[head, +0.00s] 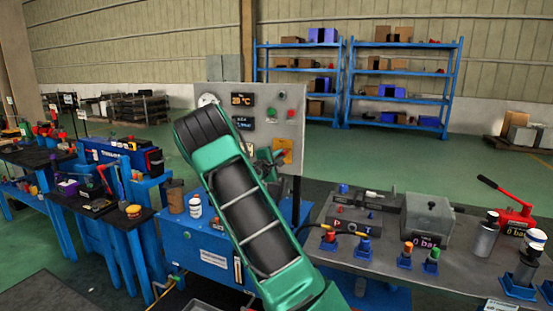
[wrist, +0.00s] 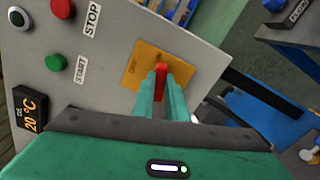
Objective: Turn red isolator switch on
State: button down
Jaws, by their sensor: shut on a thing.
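The red isolator switch (wrist: 160,78) is a narrow red handle on a yellow-orange plate (wrist: 142,62), mounted on a grey control panel (wrist: 100,85). In the wrist view the two green fingers of my gripper (wrist: 161,88) are closed around the red handle, one on each side. In the head view the yellow plate (head: 283,150) shows at the lower right of the panel (head: 290,110). My gripper (head: 272,162) is in front of the panel at the plate's left, and my green arm hides much of the panel's lower left. The handle is hard to make out there.
The panel has a red STOP button (wrist: 62,8), a green START button (wrist: 54,62) and a temperature display (wrist: 30,106). A blue bench (head: 205,245) stands below. A grey table (head: 400,255) with connectors and a red-handled pump (head: 513,210) is at the right.

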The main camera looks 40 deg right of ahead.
jog(key=shift+s+f+m, duration=0.1)
jog(key=shift+f+m, duration=0.05)
jog(key=shift+m, duration=0.65)
jog(key=shift+f+m, duration=0.15)
jog(key=shift+m, duration=0.65)
jog(key=shift+f, duration=0.1)
jog(key=c, duration=1.8)
grip_release()
jog(key=shift+o, duration=0.2)
jog(key=v, duration=1)
jog(key=shift+a, duration=0.4)
jog(key=shift+m, duration=0.3)
